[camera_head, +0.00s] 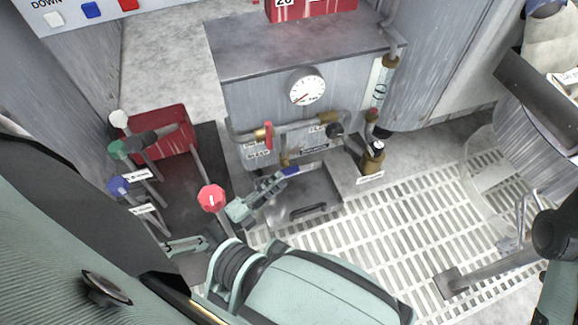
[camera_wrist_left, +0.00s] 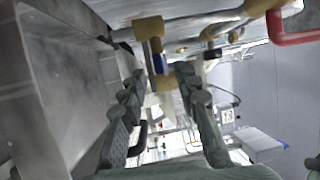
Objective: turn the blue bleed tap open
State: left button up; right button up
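The blue bleed tap (camera_head: 290,171) is a small blue handle below the brass fittings on the front of the grey cabinet. My left gripper (camera_head: 277,183) reaches up to it from the lower left, its fingertips close to the handle. In the left wrist view, the blue handle (camera_wrist_left: 159,63) shows against a brass valve body (camera_wrist_left: 148,29), in line with the gap between the two fingers (camera_wrist_left: 162,76). The fingers are apart, with clear space between them. I cannot tell whether either fingertip touches the handle. My right gripper is not clearly seen.
A red lever (camera_head: 267,135) is on the pipe above the tap. A dial gauge (camera_head: 307,90) sits higher up. A grey metal tray (camera_head: 325,187) lies below. Levers with red (camera_head: 211,198), blue (camera_head: 118,185) and green (camera_head: 117,150) knobs stand left. Grated floor (camera_head: 400,220) extends right.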

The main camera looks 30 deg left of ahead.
aim_at(290, 171)
pick_arm(q)
jog(key=shift+x, duration=2.65)
grip_shut()
